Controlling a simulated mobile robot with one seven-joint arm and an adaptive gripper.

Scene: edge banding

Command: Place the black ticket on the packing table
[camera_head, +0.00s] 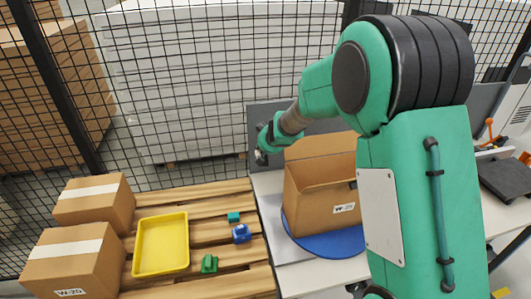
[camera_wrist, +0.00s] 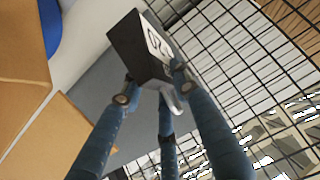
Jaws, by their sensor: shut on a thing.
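The black ticket (camera_wrist: 130,43) is a dark block with a white label on one face; it shows in the wrist view between my fingertips. My gripper (camera_wrist: 153,86) is shut on it and holds it tilted. In the head view my gripper (camera_head: 263,150) is at the far left edge of the packing table (camera_head: 268,186), left of the open cardboard box; the ticket cannot be made out there. The packing table is pale, and my arm hides much of it.
The open cardboard box (camera_head: 318,200) stands on a blue disc (camera_head: 335,245) on the table. Left of the table, a wooden pallet (camera_head: 205,262) bears a yellow tray (camera_head: 183,244), closed boxes (camera_head: 88,262) and small green and blue parts (camera_head: 241,233). Wire fencing (camera_head: 215,90) runs behind.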

